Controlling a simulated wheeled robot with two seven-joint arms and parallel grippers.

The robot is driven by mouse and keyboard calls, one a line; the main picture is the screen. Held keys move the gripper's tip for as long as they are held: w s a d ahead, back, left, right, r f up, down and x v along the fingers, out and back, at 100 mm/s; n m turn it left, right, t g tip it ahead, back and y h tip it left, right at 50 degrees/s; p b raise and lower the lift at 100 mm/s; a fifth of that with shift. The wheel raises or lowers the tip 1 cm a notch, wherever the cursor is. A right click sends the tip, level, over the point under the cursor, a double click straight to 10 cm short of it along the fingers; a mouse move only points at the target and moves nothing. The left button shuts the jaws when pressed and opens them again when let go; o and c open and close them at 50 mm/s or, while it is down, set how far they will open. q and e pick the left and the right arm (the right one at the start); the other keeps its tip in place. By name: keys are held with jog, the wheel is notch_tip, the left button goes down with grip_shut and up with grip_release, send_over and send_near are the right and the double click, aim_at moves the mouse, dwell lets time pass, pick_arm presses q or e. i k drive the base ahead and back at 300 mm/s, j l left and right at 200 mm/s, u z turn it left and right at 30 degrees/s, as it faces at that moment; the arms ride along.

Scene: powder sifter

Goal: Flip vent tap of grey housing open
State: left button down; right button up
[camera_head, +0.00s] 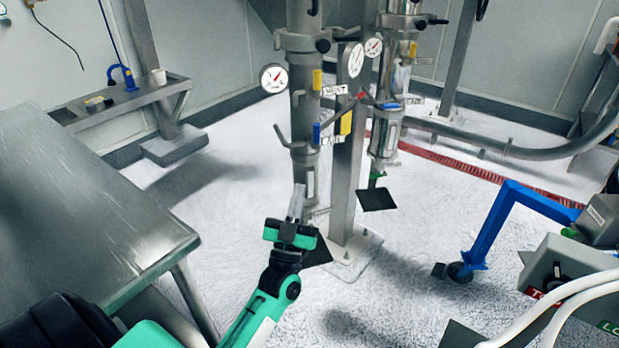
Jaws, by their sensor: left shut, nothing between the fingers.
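The grey housing (304,108) is a tall upright cylinder at the centre, beside a square steel post. A yellow tap handle (317,80) stands upright on its upper right side, next to a white tag (334,90) that seems to read VENT. A blue handle (316,133) sits lower, by a second tag (331,138) too small to read surely. My left gripper (298,190) is shut and empty, pointing up in front of the housing's lower end, below both handles. I cannot tell whether it touches the housing. My right gripper is not in view.
A round gauge (273,78) juts out left of the housing. A second, shinier cylinder (385,135) hangs right of the post (345,180). A steel table (80,200) fills the left. A blue frame (500,220) stands right. The powdery floor between is mostly open.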

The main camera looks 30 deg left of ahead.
aim_at(317, 74)
jog(key=k+l, duration=0.2)
jog(key=k, duration=0.3)
jog(key=k+l, duration=0.2)
jog(key=k, duration=0.25)
